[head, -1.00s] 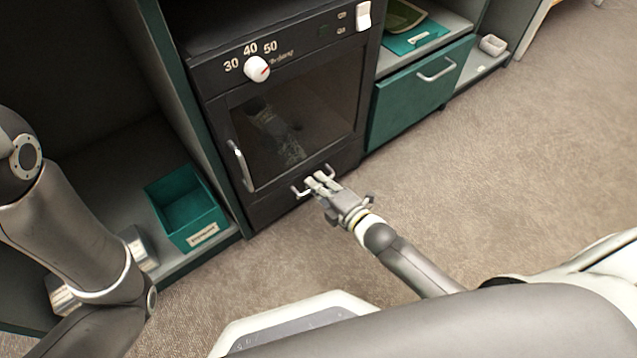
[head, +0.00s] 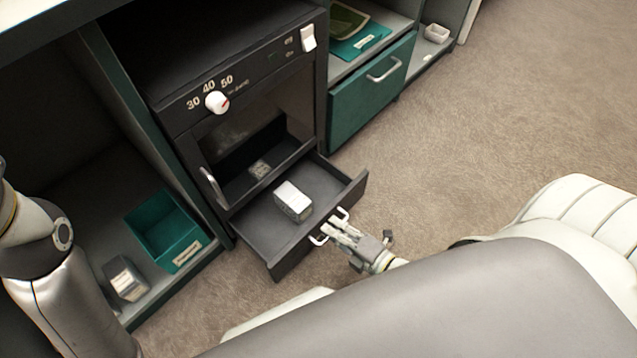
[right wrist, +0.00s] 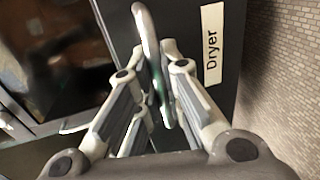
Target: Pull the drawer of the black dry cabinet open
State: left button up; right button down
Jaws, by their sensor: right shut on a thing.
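The black dry cabinet (head: 175,95) stands at centre left in the head view, with a glass door above. Its low drawer (head: 262,234) is pulled well out, and a white-and-grey box (head: 293,202) lies inside. My right gripper (head: 335,228) is at the drawer front, shut on the drawer's handle (head: 319,240).
A green open bin (head: 168,230) and a small grey box (head: 125,280) sit on the low shelf at left. A closed green drawer (head: 372,92) is right of the cabinet. Carpet floor (head: 480,110) is free at right.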

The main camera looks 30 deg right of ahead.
jog(key=shift+f+v, duration=0.15)
jog(key=shift+v, duration=0.6)
jog(key=shift+f+v, duration=0.15)
jog(key=shift+v, duration=0.55)
jog(key=c, duration=1.5)
grip_release()
jog(key=shift+c, duration=0.2)
jog(key=v, duration=1.2)
jog(key=shift+p, duration=0.3)
